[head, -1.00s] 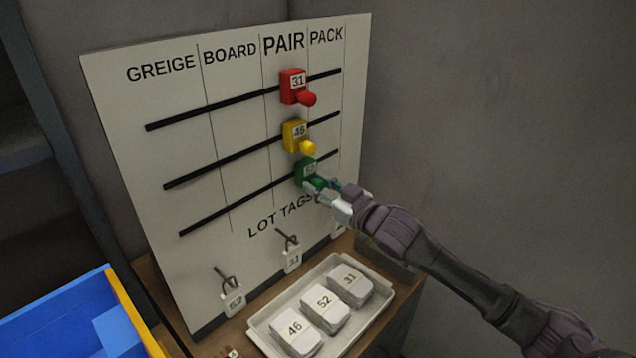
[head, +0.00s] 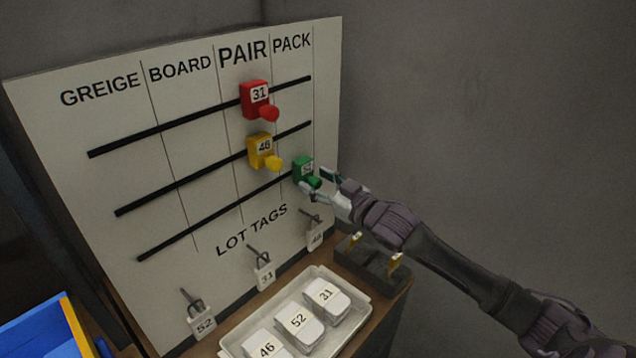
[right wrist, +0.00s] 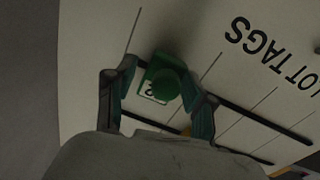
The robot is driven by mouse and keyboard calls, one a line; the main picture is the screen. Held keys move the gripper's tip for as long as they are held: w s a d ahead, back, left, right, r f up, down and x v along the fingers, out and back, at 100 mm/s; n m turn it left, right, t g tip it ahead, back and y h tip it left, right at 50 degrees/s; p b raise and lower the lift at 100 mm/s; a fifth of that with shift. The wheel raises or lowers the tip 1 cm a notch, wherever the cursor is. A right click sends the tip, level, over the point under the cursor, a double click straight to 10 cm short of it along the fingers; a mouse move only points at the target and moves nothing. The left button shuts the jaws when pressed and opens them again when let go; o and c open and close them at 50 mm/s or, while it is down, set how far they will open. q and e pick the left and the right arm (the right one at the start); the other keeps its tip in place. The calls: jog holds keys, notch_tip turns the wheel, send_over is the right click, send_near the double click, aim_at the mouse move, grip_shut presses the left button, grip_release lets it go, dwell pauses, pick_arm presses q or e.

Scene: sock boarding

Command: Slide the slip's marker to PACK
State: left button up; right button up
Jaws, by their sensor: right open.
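The green marker (head: 303,167) sits on the lowest black rail of the white board (head: 110,110), in the PACK column. Its number is hard to read. Its round green knob faces out. My right gripper (head: 318,181) is open at this knob. In the right wrist view its fingers (right wrist: 158,90) stand on either side of the green knob (right wrist: 167,84), with no clear grip on it. The red marker (head: 254,98), reading 31, and the yellow marker (head: 261,149), seemingly 46, sit on the upper and middle rails under PAIR. My left gripper is out of view.
Tags hang on hooks under LOT TAGS, such as the 52 tag (head: 203,319). Below the board, a white tray (head: 363,309) holds stacks marked 46, 52 and 31. A dark block (head: 365,265) with yellow pieces stands behind it. A blue bin (head: 38,330) is lower left.

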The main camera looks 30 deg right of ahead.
jog(key=shift+s+f, duration=0.15)
jog(key=shift+s, duration=0.25)
jog(key=v, duration=1.1)
jog(key=shift+s, duration=0.15)
jog(key=shift+d, duration=0.1)
